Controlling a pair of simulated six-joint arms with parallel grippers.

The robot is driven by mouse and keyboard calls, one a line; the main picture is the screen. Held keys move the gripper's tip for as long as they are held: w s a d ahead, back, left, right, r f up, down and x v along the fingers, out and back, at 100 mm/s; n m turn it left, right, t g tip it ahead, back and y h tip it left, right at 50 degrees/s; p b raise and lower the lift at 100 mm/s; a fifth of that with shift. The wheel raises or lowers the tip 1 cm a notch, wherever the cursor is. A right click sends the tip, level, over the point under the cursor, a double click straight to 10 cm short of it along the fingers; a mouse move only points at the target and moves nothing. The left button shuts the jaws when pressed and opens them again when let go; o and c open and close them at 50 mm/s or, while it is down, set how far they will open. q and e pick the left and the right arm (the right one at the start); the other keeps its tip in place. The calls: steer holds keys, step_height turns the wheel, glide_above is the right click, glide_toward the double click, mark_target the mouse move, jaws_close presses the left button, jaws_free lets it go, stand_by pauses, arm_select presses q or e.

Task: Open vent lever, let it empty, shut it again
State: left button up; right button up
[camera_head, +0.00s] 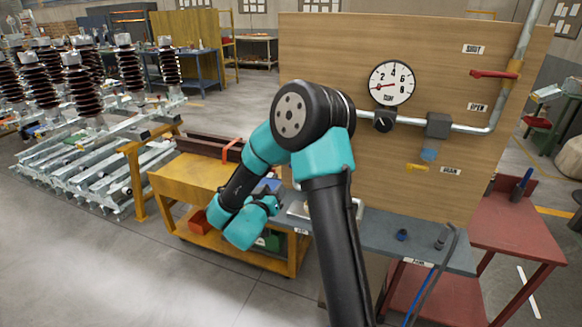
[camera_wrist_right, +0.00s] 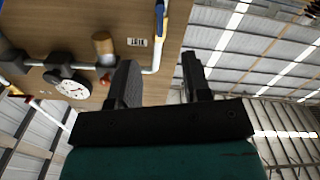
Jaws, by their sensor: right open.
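My right gripper (camera_wrist_right: 158,75) is open and empty in the wrist view, its two black fingers apart. The board (camera_head: 330,30) carries a round white gauge (camera_head: 391,83), whose red needle points to the low left of the dial. In the wrist view the board looks upside down. There a blue lever (camera_wrist_right: 160,18) is at the pipe's top end, beside a white label (camera_wrist_right: 137,42) that I cannot read surely. The fingers are apart from it. In the head view my arm hides that part. My left gripper is out of view.
A red lever (camera_head: 494,74) sits on the right-hand pipe near SHUT and OPEN labels. A yellow lever (camera_head: 417,167) is below the grey block (camera_head: 438,125). A grey bench (camera_head: 390,238) runs under the board. A yellow cart (camera_head: 190,178) stands left of my arm.

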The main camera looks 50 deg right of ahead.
steer(key=x, duration=1.5)
steer(key=shift+d, duration=0.35)
jaws_close()
